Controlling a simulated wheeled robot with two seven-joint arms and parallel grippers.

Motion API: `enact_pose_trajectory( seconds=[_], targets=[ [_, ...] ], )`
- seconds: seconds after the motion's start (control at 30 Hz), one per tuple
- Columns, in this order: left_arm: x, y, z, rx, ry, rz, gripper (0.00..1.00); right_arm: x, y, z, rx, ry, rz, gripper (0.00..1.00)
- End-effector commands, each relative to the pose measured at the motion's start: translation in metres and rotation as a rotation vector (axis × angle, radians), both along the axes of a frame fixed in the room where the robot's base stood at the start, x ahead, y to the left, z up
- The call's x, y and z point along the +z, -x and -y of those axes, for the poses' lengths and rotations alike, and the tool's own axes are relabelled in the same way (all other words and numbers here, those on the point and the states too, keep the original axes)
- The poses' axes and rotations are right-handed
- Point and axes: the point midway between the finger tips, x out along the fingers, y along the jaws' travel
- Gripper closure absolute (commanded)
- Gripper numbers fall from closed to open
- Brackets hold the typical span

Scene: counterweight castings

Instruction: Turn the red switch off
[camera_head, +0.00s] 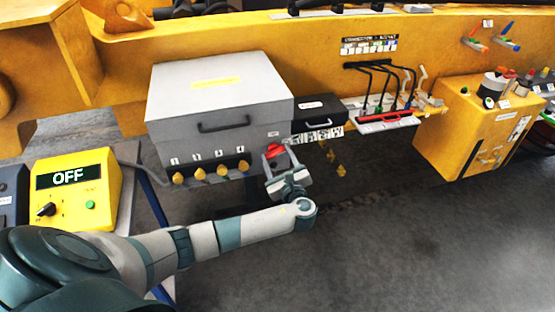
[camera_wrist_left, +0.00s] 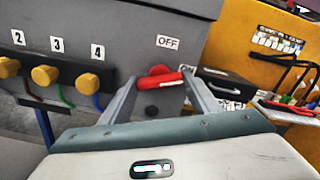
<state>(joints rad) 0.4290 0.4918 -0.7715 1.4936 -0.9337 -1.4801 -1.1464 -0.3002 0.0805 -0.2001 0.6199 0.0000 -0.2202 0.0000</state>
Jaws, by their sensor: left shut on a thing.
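The red switch (camera_head: 274,151) sits on the right end of the grey box's front, below an OFF label. It also shows in the left wrist view (camera_wrist_left: 160,76), with a rounded top and a bar slanting slightly up to the right. My left gripper (camera_head: 282,157) is at the switch, its two fingers (camera_wrist_left: 156,88) on either side of the red handle and shut on it. A dark round spot lies below the handle in the wrist view. My right gripper is in neither view.
The grey box (camera_head: 215,95) has several yellow knobs (camera_head: 200,174) along its front. A black case (camera_head: 318,110) and a rack of levers (camera_head: 385,122) stand to the right. A yellow box (camera_head: 72,188) reading OFF is at left. Bare floor (camera_head: 400,240) lies in front.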

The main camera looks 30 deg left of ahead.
Motion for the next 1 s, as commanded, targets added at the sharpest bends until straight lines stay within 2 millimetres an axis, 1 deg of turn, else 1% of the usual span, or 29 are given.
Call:
enact_pose_trajectory(
  seconds=[0.03,0.47,0.97,1.0],
  targets=[
    [-0.004,0.001,0.000,0.002,0.030,0.032,0.66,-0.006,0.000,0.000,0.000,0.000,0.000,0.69],
    [-0.006,0.001,0.000,0.002,0.295,0.345,0.66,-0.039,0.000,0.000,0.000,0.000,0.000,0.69],
    [-0.007,0.001,0.000,0.003,0.602,0.704,0.66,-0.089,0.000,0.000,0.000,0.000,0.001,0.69],
    [-0.007,0.001,-0.001,0.003,0.623,0.729,0.66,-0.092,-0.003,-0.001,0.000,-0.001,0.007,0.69]
  ],
)
